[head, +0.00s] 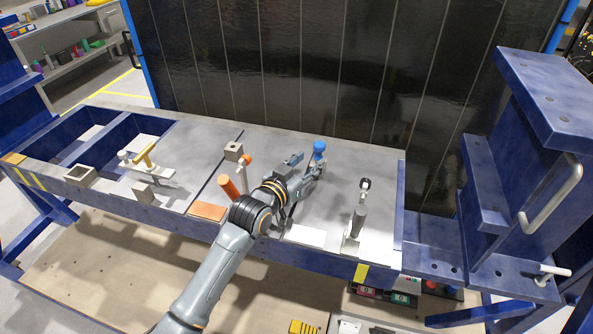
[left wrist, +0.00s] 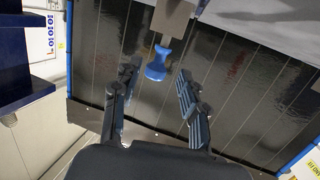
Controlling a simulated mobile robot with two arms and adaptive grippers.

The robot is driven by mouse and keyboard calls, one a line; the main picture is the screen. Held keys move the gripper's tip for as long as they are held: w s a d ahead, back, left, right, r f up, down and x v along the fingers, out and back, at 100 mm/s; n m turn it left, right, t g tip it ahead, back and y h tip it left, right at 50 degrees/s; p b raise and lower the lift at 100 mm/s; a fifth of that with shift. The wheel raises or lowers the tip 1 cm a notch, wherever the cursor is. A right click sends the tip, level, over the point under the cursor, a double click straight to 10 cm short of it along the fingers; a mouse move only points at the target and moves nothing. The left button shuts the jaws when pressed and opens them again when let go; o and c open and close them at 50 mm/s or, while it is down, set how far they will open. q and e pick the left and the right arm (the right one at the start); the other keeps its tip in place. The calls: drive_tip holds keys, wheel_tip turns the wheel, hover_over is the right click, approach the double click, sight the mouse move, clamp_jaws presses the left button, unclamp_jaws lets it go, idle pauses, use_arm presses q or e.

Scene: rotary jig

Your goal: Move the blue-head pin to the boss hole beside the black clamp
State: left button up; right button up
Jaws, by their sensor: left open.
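The blue-head pin (head: 319,147) is upright at the back right of the table. Its blue head also shows in the left wrist view (left wrist: 157,66), with a grey-brown block (left wrist: 171,17) just past it. My left gripper (head: 305,164) is open, its fingers pointing towards the pin. In the left wrist view the two fingers (left wrist: 159,82) stand either side of the blue head, with gaps on both sides. The black clamp (head: 359,211) stands to the right of my gripper. I cannot make out a boss hole beside it. My right gripper is not in view.
An orange cylinder (head: 229,187), an orange-tipped clamp (head: 243,172) and a holed grey block (head: 233,151) stand left of my arm. A yellow-handled clamp (head: 145,155) is further left. A blue steel frame (head: 490,205) bounds the right. A dark panel (head: 300,70) closes the back.

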use_arm(q)
drive_tip(key=v, duration=0.5)
drive_tip(key=shift+s+a+r, duration=0.15)
drive_tip(key=shift+s+r, duration=0.2)
